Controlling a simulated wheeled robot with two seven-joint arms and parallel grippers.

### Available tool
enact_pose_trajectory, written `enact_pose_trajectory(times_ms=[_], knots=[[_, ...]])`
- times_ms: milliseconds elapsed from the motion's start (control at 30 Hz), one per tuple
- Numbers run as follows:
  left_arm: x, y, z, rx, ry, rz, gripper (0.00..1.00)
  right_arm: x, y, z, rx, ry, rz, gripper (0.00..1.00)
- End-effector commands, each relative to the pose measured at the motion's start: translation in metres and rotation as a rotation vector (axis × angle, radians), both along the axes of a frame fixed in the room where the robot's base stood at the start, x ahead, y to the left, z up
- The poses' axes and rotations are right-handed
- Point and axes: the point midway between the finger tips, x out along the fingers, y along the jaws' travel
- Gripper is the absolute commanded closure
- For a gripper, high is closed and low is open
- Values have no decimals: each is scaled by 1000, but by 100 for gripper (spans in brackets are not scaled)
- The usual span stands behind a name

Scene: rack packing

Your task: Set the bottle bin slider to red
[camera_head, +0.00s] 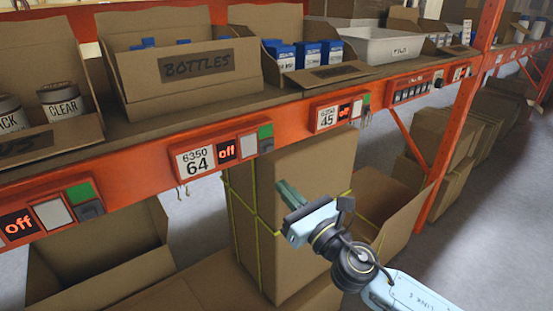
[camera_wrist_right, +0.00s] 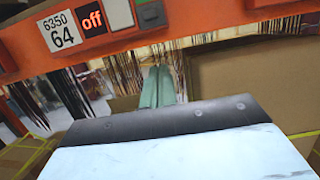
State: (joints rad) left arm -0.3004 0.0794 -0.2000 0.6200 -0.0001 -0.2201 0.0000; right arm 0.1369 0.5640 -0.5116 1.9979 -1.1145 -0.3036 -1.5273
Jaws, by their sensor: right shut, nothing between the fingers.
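The cardboard bin marked BOTTLES (camera_head: 190,80) stands on the shelf with blue items inside. Below it on the orange rail is its panel, with a 6350 64 label (camera_head: 196,160), a dark display reading off (camera_head: 227,151) and a pale square button (camera_head: 247,146). At the panel's right end is the slider (camera_head: 265,138), green above and dark grey below; no red shows on it. In the right wrist view the slider (camera_wrist_right: 151,13) is at the top edge, partly cut off. My right gripper (camera_head: 282,188) is shut and empty, below the rail and apart from the slider; its green fingers (camera_wrist_right: 157,85) point towards the rail.
The orange rail (camera_head: 130,172) runs across the front of the shelf. Another panel (camera_head: 338,112) is to the right, and one (camera_head: 48,214) to the left. A tall strapped carton (camera_head: 300,165) and an open box (camera_head: 395,215) stand behind and beside my right gripper.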

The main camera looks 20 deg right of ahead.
Motion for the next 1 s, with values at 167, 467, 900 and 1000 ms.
enact_pose_trajectory(times_ms=[167,467,900,1000], knots=[[0,0,9,0,0,0,100,35,13,12,1,-3,-1,100],[1,0,33,0,-1,0,100,33,12,45,-1,0,0,100],[1,0,35,0,-1,0,100,33,12,48,0,1,0,100],[1,0,37,0,-1,0,100,33,12,50,0,1,0,100]])
